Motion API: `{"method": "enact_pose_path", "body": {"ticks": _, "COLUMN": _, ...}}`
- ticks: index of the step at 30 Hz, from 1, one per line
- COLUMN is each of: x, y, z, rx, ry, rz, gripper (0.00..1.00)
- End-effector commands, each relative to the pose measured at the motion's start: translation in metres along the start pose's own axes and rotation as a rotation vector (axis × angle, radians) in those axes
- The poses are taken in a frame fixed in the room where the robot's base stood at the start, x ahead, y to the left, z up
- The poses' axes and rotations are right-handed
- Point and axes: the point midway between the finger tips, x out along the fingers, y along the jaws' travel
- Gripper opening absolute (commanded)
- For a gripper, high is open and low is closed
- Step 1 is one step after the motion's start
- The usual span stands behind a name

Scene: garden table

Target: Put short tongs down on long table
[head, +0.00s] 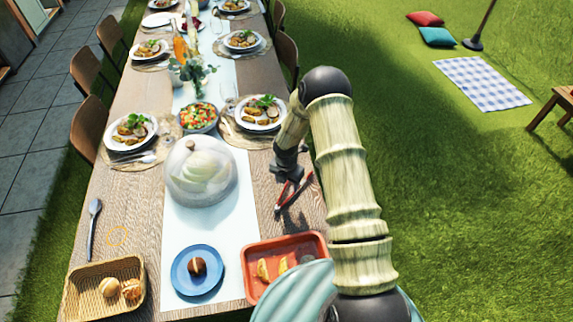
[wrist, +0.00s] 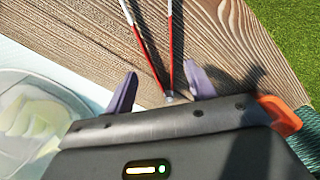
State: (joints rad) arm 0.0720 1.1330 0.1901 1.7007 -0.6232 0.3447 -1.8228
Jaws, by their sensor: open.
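The short tongs (head: 296,190), red with dark and pale parts, lie on the wooden long table (head: 130,205) near its right edge. In the wrist view the tongs (wrist: 175,50) show as two red and whitish arms that meet between my fingers. My gripper (wrist: 162,90) is open, with one purple finger on each side of the tongs' joined end and gaps to both. In the head view my gripper (head: 287,172) is just behind the tongs and partly hidden by my arm.
A glass dome (head: 200,172) stands left of the tongs. An orange tray (head: 250,290) with food, a blue plate (head: 183,280) and a basket (head: 80,290) are at the near end. A spoon (head: 92,230) lies at left. Bare wood surrounds the tongs.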

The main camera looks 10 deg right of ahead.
Motion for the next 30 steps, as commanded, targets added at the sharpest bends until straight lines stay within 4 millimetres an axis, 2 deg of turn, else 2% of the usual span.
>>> {"method": "enact_pose_path", "body": {"ticks": 18, "x": -0.111, "y": 0.0, "z": 0.001, "rx": 0.001, "ry": -0.002, "rz": 0.001, "gripper": 0.55}}
{"method": "enact_pose_path", "body": {"ticks": 23, "x": -0.123, "y": 0.0, "z": 0.0, "rx": 0.0, "ry": 0.0, "rz": -0.001, "gripper": 0.55}}
{"method": "enact_pose_path", "body": {"ticks": 30, "x": -0.124, "y": 0.0, "z": 0.0, "rx": -0.001, "ry": 0.001, "rz": -0.001, "gripper": 0.55}}
